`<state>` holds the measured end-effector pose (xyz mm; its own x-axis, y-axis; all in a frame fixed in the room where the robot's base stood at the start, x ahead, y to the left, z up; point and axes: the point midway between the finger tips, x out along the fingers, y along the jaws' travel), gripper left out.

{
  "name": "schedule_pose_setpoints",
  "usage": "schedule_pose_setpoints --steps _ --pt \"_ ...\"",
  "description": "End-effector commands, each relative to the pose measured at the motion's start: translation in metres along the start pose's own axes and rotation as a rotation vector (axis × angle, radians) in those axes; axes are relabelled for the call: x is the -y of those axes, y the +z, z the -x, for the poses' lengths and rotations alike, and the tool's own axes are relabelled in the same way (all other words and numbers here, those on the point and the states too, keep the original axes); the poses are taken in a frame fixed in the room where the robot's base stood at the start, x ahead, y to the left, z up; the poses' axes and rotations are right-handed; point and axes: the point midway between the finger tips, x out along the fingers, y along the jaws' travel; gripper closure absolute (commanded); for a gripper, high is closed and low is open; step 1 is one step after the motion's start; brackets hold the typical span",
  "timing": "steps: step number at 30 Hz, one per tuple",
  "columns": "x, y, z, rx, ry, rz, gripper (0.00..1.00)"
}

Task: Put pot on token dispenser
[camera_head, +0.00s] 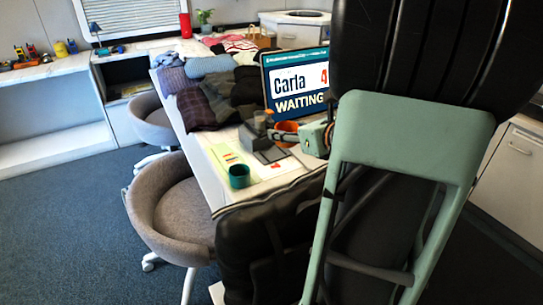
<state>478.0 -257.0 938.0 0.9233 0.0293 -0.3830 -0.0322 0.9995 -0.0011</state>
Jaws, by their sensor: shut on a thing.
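An orange-brown pot (287,128) shows over the table, just left of the mint-green end of my arm. My gripper (298,134) is small in this view and appears shut on the pot at its right side; the fingertips are hard to make out. A dark grey device (264,147), which looks like the token dispenser, stands on the table just left of and below the pot in the picture. I cannot tell whether the pot touches it. My arm hides the table to the right.
A screen reading "Carla" (297,80) stands behind the pot. A teal cup (239,176) stands at the near table edge beside papers (223,156). Folded clothes (200,103) cover the far left of the table (196,148). Grey chairs (170,215) line its left side.

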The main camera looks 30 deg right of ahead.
Motion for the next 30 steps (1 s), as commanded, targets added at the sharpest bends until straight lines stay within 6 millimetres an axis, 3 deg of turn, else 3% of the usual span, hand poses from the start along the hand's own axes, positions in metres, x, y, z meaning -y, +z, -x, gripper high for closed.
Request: schedule_pose_setpoints --steps 5,15,21,30 --pt "0.005 -0.003 -0.016 -0.002 0.000 0.000 0.81" --pt "0.029 -0.008 -0.101 0.000 0.000 -0.002 0.81" --pt "0.037 -0.030 -0.137 0.000 -0.001 -0.002 0.81" --pt "0.042 -0.040 -0.157 0.000 -0.001 -0.001 0.81"
